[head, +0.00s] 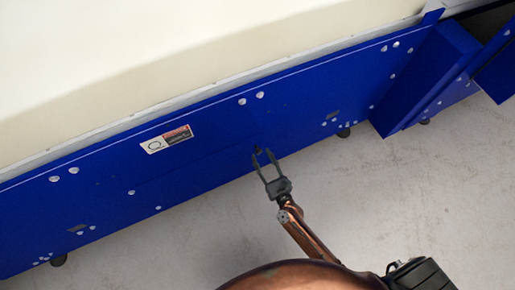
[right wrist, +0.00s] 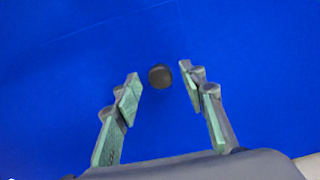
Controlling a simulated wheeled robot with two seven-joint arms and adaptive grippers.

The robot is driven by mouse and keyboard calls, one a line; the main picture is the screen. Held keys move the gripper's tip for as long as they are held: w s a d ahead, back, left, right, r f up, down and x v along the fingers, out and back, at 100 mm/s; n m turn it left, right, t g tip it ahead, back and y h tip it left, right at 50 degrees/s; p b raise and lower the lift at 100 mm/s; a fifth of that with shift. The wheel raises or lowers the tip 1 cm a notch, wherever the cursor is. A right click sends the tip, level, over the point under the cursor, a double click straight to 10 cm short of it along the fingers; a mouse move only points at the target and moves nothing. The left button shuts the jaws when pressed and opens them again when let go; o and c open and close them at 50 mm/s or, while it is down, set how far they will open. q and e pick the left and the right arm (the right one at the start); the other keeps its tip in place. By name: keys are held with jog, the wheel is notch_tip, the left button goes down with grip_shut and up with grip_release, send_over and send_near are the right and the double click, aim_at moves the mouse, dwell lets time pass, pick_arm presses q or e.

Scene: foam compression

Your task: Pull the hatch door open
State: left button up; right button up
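The hatch door is part of the long blue panel (head: 215,155) of the machine in the head view; thin seam lines mark it faintly. A small dark round knob (right wrist: 160,76) stands on the blue surface in the right wrist view; it shows small in the head view (head: 258,150). My right gripper (head: 264,157) is open, its fingers pointing at the panel. In the right wrist view the knob lies between and slightly beyond the fingertips (right wrist: 160,83), with gaps on both sides. My left gripper is not in view.
A white and red label (head: 167,139) is on the panel left of the knob. A blue box-like part (head: 425,75) juts out at the right. Cream foam (head: 150,60) lies above the panel. The grey floor (head: 400,190) in front is clear.

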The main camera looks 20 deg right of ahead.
aim_at(260, 153)
jog(key=shift+w+a+f, duration=0.1)
jog(key=shift+w, duration=1.7)
jog(key=shift+c, duration=0.5)
grip_shut()
